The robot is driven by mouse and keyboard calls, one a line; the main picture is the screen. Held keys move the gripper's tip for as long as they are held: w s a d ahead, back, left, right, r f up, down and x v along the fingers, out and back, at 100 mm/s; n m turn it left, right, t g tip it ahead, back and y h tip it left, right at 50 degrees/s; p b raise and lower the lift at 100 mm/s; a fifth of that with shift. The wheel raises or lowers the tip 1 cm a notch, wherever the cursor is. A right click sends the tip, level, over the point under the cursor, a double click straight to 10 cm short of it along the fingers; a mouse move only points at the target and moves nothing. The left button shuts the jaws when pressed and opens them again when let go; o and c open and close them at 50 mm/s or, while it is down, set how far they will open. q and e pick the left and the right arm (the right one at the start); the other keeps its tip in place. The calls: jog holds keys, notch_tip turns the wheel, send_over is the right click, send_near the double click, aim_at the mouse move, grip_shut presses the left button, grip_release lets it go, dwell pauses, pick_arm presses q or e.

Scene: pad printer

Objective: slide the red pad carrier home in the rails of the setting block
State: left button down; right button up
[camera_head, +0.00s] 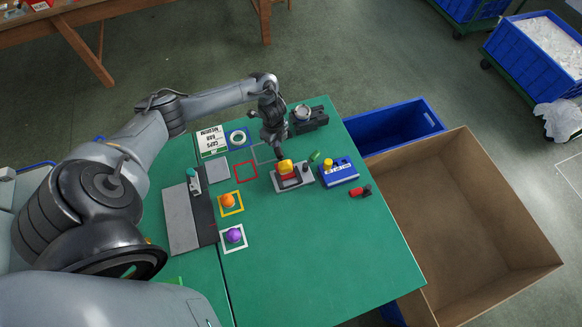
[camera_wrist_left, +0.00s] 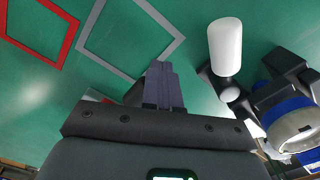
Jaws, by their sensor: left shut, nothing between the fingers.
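The red pad carrier (camera_head: 289,171) with a yellow pad (camera_head: 285,165) on it sits on the grey setting block (camera_head: 293,181) at the middle of the green table. How far it sits along the rails is too small to tell. My left gripper (camera_head: 280,153) is pointing down just behind the block, close to the yellow pad. Its fingers are shut and empty, and they show together in the left wrist view (camera_wrist_left: 162,85). The carrier cannot be made out in the wrist view. My right gripper is not in view.
Orange (camera_head: 228,200) and purple (camera_head: 234,235) pads lie left, near an empty red frame (camera_head: 246,170). A white cylinder (camera_wrist_left: 226,46) shows in the wrist view. The front right table is clear.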

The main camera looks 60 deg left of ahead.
pick_arm(q)
jog(key=shift+s+d+p, duration=0.15)
jog(key=shift+d+p, duration=0.3)
jog(key=shift+d, duration=0.1)
jog(key=shift+s+d+p, duration=0.15)
jog(key=shift+d+p, duration=0.25)
jog(key=shift+d, duration=0.1)
jog(key=shift+a, duration=0.15)
jog(key=shift+w+a, duration=0.1)
jog(key=shift+w+a+b, duration=0.2)
jog(key=shift+a+b, duration=0.25)
jog(key=shift+a, duration=0.3)
jog(key=shift+r, duration=0.15)
notch_tip(320, 180, up, 7)
jog(key=p, duration=0.7)
jog(key=shift+s, duration=0.1)
